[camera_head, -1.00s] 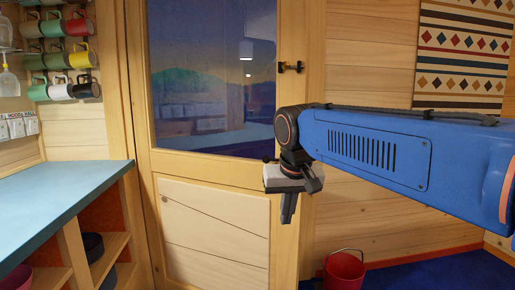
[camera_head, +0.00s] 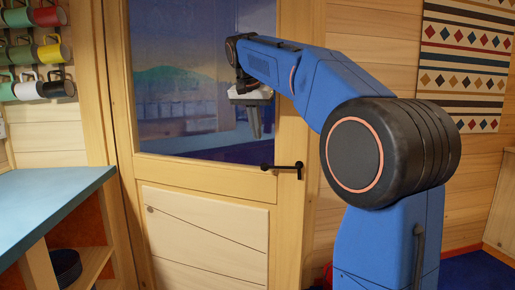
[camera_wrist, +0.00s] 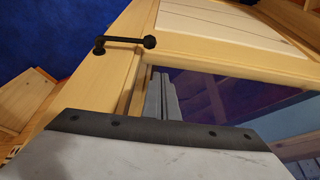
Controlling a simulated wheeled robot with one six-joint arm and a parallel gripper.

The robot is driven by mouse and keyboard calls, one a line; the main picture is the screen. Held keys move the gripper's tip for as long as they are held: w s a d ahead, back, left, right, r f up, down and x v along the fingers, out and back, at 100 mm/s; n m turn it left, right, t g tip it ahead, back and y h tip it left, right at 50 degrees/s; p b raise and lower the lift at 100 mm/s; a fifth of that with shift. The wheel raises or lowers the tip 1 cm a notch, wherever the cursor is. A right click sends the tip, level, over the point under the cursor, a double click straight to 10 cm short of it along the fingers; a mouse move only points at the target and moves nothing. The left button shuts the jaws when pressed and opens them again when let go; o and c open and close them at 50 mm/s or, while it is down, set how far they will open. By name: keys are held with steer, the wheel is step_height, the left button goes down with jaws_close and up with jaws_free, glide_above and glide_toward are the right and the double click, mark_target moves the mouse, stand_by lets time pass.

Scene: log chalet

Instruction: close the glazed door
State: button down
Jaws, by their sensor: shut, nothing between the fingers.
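The glazed door (camera_head: 205,185) is pale wood with a large glass pane (camera_head: 180,100) above a planked lower panel. In the head view it stands nearly in line with its frame; I cannot tell whether it is fully flush. A dark lever handle (camera_head: 288,167) is on its right stile, and it also shows in the wrist view (camera_wrist: 122,41). My gripper (camera_head: 255,130) is shut and empty, pointing down in front of the lower right part of the pane, above and left of the handle. In the wrist view its fingers (camera_wrist: 160,97) are beside the stile; contact is unclear.
A blue-topped counter (camera_head: 50,195) with open shelves stands at left, below several hanging mugs (camera_head: 50,50). A patterned hanging (camera_head: 465,60) is on the plank wall at right. Blue floor (camera_head: 465,272) shows at lower right. My arm covers part of the door's right side.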

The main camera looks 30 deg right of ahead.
mark_target(260, 154)
steer(key=x, duration=0.9)
steer(key=shift+f, duration=0.4)
steer(key=shift+w+d, duration=0.1)
steer(key=shift+d, duration=0.05)
